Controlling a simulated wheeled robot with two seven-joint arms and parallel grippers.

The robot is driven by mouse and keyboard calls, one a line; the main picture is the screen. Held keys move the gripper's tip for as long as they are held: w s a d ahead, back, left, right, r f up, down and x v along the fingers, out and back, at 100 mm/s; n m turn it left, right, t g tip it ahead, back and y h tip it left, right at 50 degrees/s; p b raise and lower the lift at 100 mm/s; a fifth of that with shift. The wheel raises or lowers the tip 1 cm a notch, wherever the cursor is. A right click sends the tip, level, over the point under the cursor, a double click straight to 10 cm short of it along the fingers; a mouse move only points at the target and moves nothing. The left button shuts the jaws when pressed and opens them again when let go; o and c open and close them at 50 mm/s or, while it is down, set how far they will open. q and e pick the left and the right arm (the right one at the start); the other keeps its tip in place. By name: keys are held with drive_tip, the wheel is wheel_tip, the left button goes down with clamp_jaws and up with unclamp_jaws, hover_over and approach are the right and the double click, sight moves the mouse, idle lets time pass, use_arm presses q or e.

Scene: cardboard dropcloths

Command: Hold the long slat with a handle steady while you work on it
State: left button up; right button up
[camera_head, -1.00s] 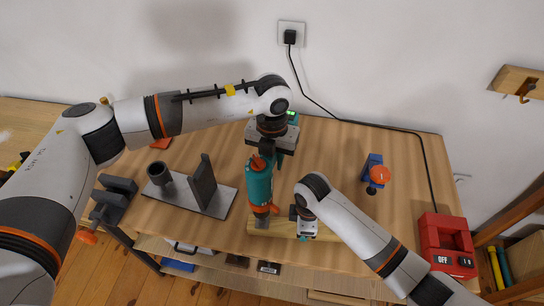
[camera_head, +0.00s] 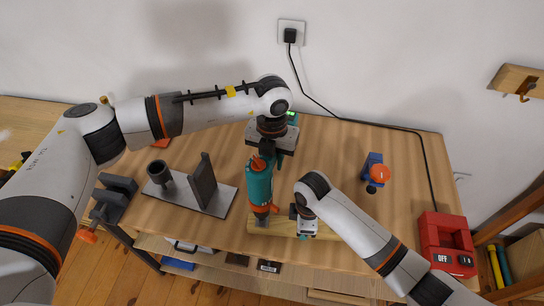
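The long slat (camera_head: 277,228) is a pale wooden strip lying along the front edge of the table. My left gripper (camera_head: 264,152) is over the teal and orange power tool (camera_head: 259,187), which stands upright with its lower end at the slat; the fingers are mostly hidden by the tool and wrist. My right gripper (camera_head: 304,229) is low at the slat, right of the tool. Its fingertips are too small and covered to show whether they are shut on the slat. The slat's handle cannot be clearly made out.
A grey metal stand (camera_head: 212,196) with an upright plate and cup is left of the tool. A grey vise (camera_head: 115,196) sits at the table's left front edge. A blue and orange clamp (camera_head: 375,173) and a red switch box (camera_head: 446,243) are to the right.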

use_arm(q)
drive_tip(key=shift+f, duration=0.3)
idle(1.3)
drive_tip(key=shift+r, duration=3.5)
use_arm(e)
drive_tip(key=o, duration=1.3)
drive_tip(key=shift+c, duration=0.2)
wheel_tip(320, 180, up, 12)
